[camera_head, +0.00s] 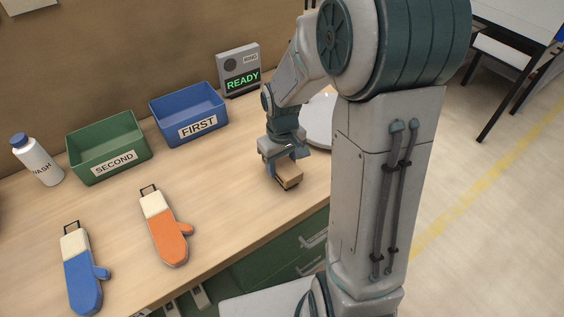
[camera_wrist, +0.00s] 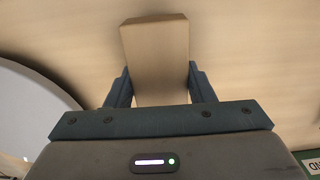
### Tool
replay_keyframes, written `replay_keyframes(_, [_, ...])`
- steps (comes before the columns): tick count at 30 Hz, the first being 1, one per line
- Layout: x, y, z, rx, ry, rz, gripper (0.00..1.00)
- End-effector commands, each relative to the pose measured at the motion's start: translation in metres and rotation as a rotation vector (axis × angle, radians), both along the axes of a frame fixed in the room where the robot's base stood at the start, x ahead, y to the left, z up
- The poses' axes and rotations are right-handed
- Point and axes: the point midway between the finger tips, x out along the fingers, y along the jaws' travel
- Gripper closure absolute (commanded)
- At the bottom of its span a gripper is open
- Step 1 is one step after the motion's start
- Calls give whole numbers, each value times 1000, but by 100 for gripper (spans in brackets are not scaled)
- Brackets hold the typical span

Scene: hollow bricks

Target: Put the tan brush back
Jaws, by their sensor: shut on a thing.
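The tan brush (camera_head: 289,179) is a small wooden block with a dark underside, low over the table at the right of the head view. My gripper (camera_head: 280,167) points down and is shut on it. In the wrist view the tan block (camera_wrist: 155,60) sits between the two fingers of my gripper (camera_wrist: 160,88), its far end sticking out past the fingertips. I cannot tell whether the brush touches the table.
A green SECOND bin (camera_head: 108,148) and a blue FIRST bin (camera_head: 189,115) stand left of my gripper. A READY device (camera_head: 240,70) is behind. A pale round object (camera_head: 320,122) is partly hidden by my arm.

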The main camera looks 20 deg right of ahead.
Motion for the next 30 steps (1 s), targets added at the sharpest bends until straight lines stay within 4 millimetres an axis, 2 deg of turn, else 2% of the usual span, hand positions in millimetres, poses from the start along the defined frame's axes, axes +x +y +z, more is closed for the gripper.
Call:
replay_keyframes(2, [0, 0, -4, 0, 0, 0, 88])
replay_keyframes(3, [0, 0, -2, 0, 0, 0, 40])
replay_keyframes(4, [0, 0, -2, 0, 0, 0, 32])
replay_keyframes(5, [0, 0, -2, 0, 0, 0, 30])
replay_keyframes(13, [0, 0, -1, 0, 0, 0, 30])
replay_keyframes(17, [1, 0, 7, 0, -2, 0, 30])
replay_keyframes(30, [0, 0, 96, 1, -5, 0, 30])
